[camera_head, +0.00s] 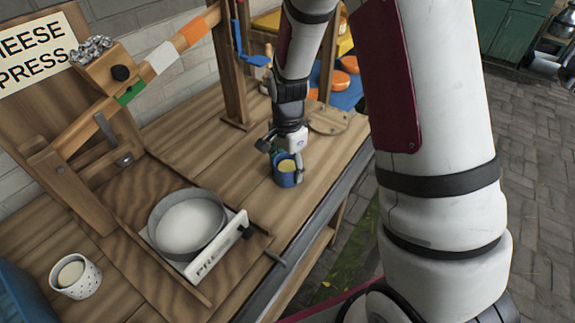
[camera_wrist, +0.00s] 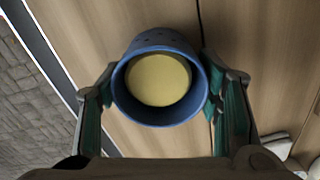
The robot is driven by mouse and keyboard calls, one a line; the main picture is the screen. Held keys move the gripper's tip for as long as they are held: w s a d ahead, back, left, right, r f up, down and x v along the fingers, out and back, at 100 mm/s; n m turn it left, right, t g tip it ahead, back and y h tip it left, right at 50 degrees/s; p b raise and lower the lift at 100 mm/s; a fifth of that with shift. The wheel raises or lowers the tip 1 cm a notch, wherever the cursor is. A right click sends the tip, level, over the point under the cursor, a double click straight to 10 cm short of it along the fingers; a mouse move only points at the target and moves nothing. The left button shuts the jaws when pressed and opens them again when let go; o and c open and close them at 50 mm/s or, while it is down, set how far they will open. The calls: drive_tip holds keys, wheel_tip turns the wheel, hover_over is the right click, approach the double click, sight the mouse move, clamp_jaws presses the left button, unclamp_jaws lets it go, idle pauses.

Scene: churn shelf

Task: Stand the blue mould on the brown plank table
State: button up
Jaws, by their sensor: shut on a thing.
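The blue mould (camera_head: 287,176) is a small round cup with a pale yellow filling, seen at the plank table's right side in the head view. My gripper (camera_head: 286,158) is shut on it. In the wrist view the mould (camera_wrist: 160,112) sits between the two fingers of my gripper (camera_wrist: 163,95), one at each side of its wall. The mould looks upright over the brown plank table (camera_head: 215,135). Whether its base touches the planks I cannot tell.
A grey pan (camera_head: 160,215) with white contents sits on the press board at front left. A white speckled cup (camera_head: 85,285) stands farther left. The wooden cheese press (camera_head: 100,110) stands at the back left. Orange discs (camera_head: 340,80) lie beyond my arm. Planks around the mould are clear.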

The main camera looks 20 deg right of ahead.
drive_tip(key=o, duration=1.1)
drive_tip(key=shift+f, duration=0.1)
drive_tip(key=shift+o, duration=0.2)
wheel_tip(320, 180, up, 12)
drive_tip(key=s+r+n+t, duration=0.2)
drive_tip(key=s+r+n, duration=0.4)
drive_tip(key=s+r, duration=0.4)
drive_tip(key=s+r+n+t, duration=0.1)
drive_tip(key=s+r+n, duration=0.1)
drive_tip(key=s+n, duration=0.2)
drive_tip(key=s+r+n+t, duration=0.1)
drive_tip(key=s+n, duration=0.3)
drive_tip(key=s, duration=0.5)
drive_tip(key=shift+v, duration=0.85)
drive_tip(key=shift+a+r+p, duration=0.15)
drive_tip(key=shift+p, duration=0.15)
